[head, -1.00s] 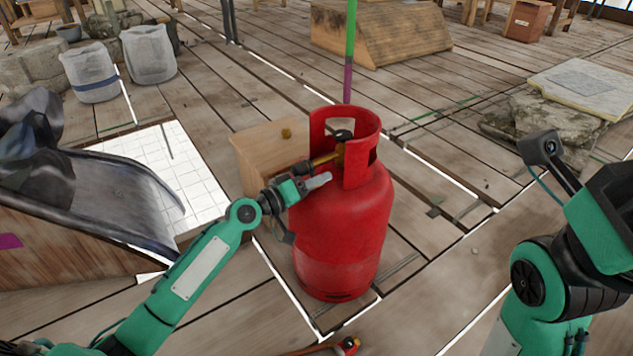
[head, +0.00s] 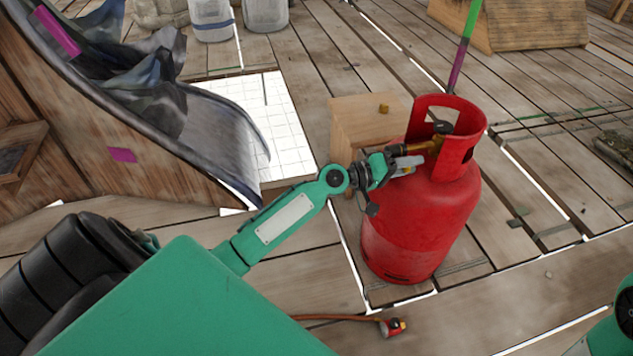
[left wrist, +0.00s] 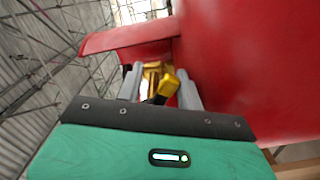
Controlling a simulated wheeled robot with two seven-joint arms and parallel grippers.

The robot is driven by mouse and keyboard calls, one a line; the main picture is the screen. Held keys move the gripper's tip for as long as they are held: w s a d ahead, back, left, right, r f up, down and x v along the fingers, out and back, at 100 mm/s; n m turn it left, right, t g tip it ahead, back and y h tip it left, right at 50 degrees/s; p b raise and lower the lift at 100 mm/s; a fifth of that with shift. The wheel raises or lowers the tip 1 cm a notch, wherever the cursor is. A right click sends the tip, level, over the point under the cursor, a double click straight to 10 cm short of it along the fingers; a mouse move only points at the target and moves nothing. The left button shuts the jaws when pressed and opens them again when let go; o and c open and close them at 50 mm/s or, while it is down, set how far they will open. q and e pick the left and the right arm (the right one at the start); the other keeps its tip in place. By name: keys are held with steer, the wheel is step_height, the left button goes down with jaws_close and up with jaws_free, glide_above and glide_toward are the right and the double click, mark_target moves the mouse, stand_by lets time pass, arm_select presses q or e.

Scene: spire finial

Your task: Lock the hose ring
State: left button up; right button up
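A red gas cylinder (head: 425,220) stands upright on the plank deck in the head view. A brass valve outlet (head: 422,147) sticks out to the left from its collar. My left gripper (head: 408,164) is at the collar's left side, just below this outlet. In the left wrist view its two grey fingers (left wrist: 160,88) stand apart, with a yellow piece (left wrist: 166,86) and brass parts (left wrist: 152,73) showing between or beyond them. Gaps show beside the yellow piece; contact cannot be told. An orange hose (head: 335,318) with a red and brass end (head: 393,327) lies on the deck. My right gripper is out of view.
A wooden box (head: 365,125) stands just behind the cylinder. A dark chute (head: 215,125) with a wooden side fills the left, beside a white tiled patch (head: 250,115). A green and purple pole (head: 463,50) rises behind the cylinder. The deck at right is mostly clear.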

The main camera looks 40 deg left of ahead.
arm_select(q)
steer(key=r+n+p, duration=0.1)
steer(key=n+p, duration=0.2)
steer(key=p, duration=0.2)
steer(key=r+n+p, duration=0.2)
steer(key=n+p, duration=0.2)
steer(key=p, duration=0.1)
steer(key=r+n+p, duration=0.1)
steer(key=n+p, duration=0.3)
steer(key=shift+w+a+r+p, duration=0.1)
steer(key=shift+a+r+p, duration=0.1)
steer(key=shift+r+p, duration=0.15)
steer(key=v, duration=1.4)
steer(key=s+d+f+m+g+y+p, duration=0.2)
steer(key=s+f+m+g+y+p, duration=0.4)
steer(key=s+f+p, duration=0.9)
step_height(320, 180, down, 5)
steer(key=s+m+g, duration=0.1)
steer(key=m+g, duration=0.1)
steer(key=m, duration=0.1)
steer(key=shift+s+y, duration=0.25)
steer(key=shift+y, duration=0.15)
steer(key=shift+d+r, duration=0.1)
steer(key=shift+r, duration=0.05)
